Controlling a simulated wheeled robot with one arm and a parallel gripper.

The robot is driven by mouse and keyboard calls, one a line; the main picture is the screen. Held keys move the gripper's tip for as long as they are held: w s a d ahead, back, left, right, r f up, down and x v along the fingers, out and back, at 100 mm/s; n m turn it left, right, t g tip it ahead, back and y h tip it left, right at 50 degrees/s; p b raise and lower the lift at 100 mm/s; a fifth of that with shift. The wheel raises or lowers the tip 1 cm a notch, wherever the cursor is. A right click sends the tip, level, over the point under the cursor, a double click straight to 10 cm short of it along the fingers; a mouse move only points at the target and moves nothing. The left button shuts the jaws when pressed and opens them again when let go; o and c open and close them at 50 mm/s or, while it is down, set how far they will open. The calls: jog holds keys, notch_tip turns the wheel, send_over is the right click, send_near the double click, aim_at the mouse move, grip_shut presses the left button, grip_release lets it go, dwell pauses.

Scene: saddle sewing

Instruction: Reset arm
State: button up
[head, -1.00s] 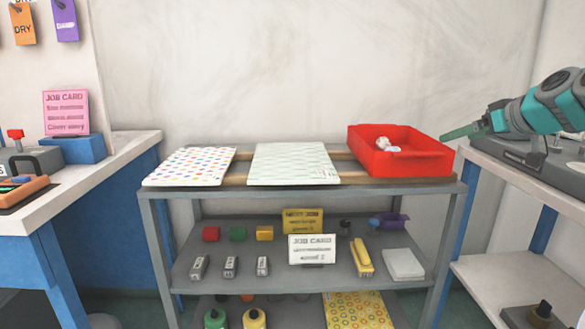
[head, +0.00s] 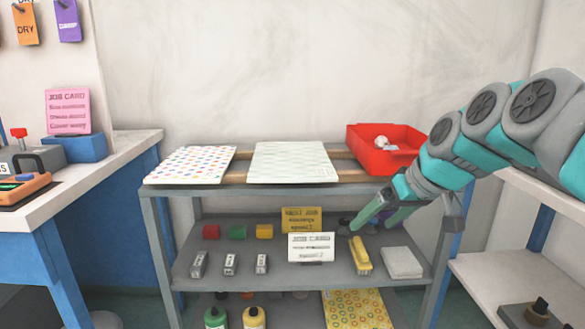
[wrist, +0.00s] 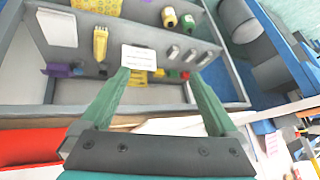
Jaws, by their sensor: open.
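My gripper (head: 384,216) is in the right half of the head view, in front of the grey shelf unit (head: 400,189). Its two green fingers point down and left and are apart, with nothing between them. In the wrist view my gripper (wrist: 158,85) also shows two spread green fingers. A white job card (wrist: 139,57) appears beyond them on the shelf. The arm reaches in from the right and covers part of the red bin (head: 368,160) and part of the shelf's right side.
Two patterned sheets, one dotted (head: 192,164) and one pale green (head: 292,162), lie on the shelf top. A yellow stapler-like tool (head: 360,256) and a white pad (head: 403,262) sit on the middle shelf. Benches stand left (head: 85,185) and right (head: 505,264).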

jog(key=s+f+m+g+h, duration=0.1)
jog(key=s+f+g, duration=0.1)
jog(key=s+f, duration=0.5)
jog(key=s+a+f+m+g+h, duration=0.1)
jog(key=s+f, duration=0.6)
jog(key=s, duration=0.7)
jog(key=s+f+m+g+h, duration=0.1)
jog(key=s+f+g+h, duration=0.1)
jog(key=s+f+g, duration=0.2)
jog(key=s+f, duration=0.3)
jog(key=s, duration=0.4)
jog(key=shift+a+f+m, duration=0.2)
jog(key=shift+m, duration=0.2)
